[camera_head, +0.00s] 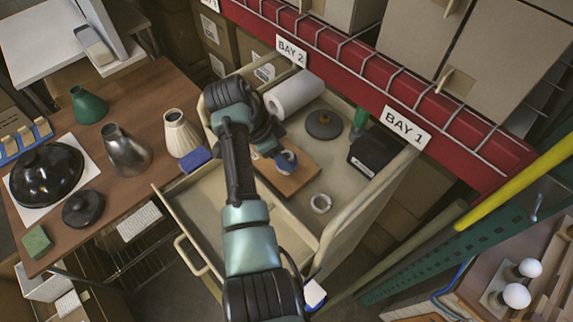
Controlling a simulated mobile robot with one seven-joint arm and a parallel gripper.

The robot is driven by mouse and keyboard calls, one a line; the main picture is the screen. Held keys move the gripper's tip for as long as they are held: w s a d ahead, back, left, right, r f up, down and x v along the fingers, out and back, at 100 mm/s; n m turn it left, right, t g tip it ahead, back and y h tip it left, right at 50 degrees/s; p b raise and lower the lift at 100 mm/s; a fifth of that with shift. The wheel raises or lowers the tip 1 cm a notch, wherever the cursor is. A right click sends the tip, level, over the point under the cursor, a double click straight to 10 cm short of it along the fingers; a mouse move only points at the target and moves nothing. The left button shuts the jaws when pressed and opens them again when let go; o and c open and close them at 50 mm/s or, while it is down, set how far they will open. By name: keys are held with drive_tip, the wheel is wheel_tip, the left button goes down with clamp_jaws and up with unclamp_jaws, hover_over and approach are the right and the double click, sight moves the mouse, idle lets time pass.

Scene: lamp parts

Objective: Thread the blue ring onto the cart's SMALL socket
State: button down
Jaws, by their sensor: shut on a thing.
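My gripper (276,152) is over the cream cart (342,218), low above a wooden board (298,182) on its top. It is shut on the blue ring (287,163), which is small and partly covered by the fingers. I cannot tell whether the ring touches the board or is around anything. The sockets are not clearly seen; my arm and gripper hide part of the board. A pale ring-shaped piece (320,203) lies on the cart top, in front of and to the right of the board.
The cart also holds a white roll (295,95), a dark disc (324,124), a green bottle (360,119) and a black box (378,152). Its raised sides surround them. A wooden table (150,92) with several lampshades stands left. A red shelf beam (350,72) runs behind.

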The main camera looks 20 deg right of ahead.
drive_tip(key=shift+s+a+f+m+g+b, duration=0.15)
drive_tip(key=shift+f+m+g+b, duration=0.4)
drive_tip(key=shift+m+b, duration=0.6)
drive_tip(key=shift+r, duration=0.1)
drive_tip(key=shift+m+b, duration=0.35)
drive_tip(key=shift+b, duration=0.3)
drive_tip(key=shift+w+m+g+y+b, duration=0.2)
drive_tip(key=shift+m+g+y+b, duration=0.35)
drive_tip(key=shift+m+b, duration=1.1)
drive_tip(key=shift+w+d+f+m+g+y+b, duration=0.2)
drive_tip(key=shift+m+b, duration=0.5)
drive_tip(key=shift+b, duration=0.65)
drive_tip(key=shift+s+d+m+g+y+b, duration=0.1)
drive_tip(key=shift+m+g+b, duration=0.2)
drive_tip(key=shift+m+b, duration=0.7)
drive_tip(key=shift+r+b, duration=0.15)
drive_tip(key=shift+b, duration=0.4)
drive_tip(key=shift+w+b, duration=0.1)
drive_tip(key=shift+b, duration=0.45)
drive_tip(key=shift+m+g+y+b, duration=0.45)
drive_tip(key=shift+m+b, duration=0.8)
drive_tip(key=shift+b, duration=0.35)
